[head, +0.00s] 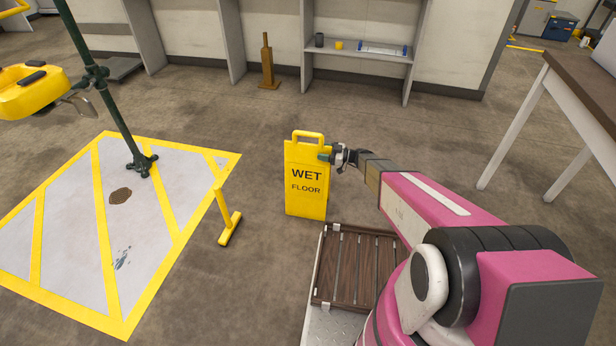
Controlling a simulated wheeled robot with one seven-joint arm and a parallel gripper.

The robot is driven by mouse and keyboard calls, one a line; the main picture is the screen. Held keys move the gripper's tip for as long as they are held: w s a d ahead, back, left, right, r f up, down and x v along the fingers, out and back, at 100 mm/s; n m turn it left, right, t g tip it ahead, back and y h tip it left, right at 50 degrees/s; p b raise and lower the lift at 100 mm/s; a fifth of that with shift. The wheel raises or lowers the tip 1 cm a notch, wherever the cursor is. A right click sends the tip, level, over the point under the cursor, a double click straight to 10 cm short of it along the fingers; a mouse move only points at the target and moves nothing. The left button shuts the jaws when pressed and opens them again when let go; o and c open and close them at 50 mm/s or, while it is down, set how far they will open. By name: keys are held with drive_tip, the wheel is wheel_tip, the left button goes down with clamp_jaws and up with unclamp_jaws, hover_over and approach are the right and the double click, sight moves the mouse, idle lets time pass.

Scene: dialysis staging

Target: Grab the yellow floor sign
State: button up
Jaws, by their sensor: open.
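The yellow floor sign (306,190) stands upright on the brown floor near the middle of the head view. It reads "WET FLOOR" and has a loop handle (308,135) at its top. My gripper (328,155) is at the sign's upper right, just below the handle's right end. It is open. In the picture its fingertips overlap the sign's upper right edge; I cannot tell whether they touch it. My pink arm reaches in from the lower right.
A slatted wooden rack (357,268) lies just in front of the sign. A small yellow post (227,218) stands to its left by a yellow-striped floor area (60,240) with a dark green pole (113,105). A table (580,95) stands at right; shelving (360,55) stands behind.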

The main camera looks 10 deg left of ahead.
drive_tip(key=shift+c, duration=0.3)
clamp_jaws()
drive_tip(key=shift+r, duration=0.1)
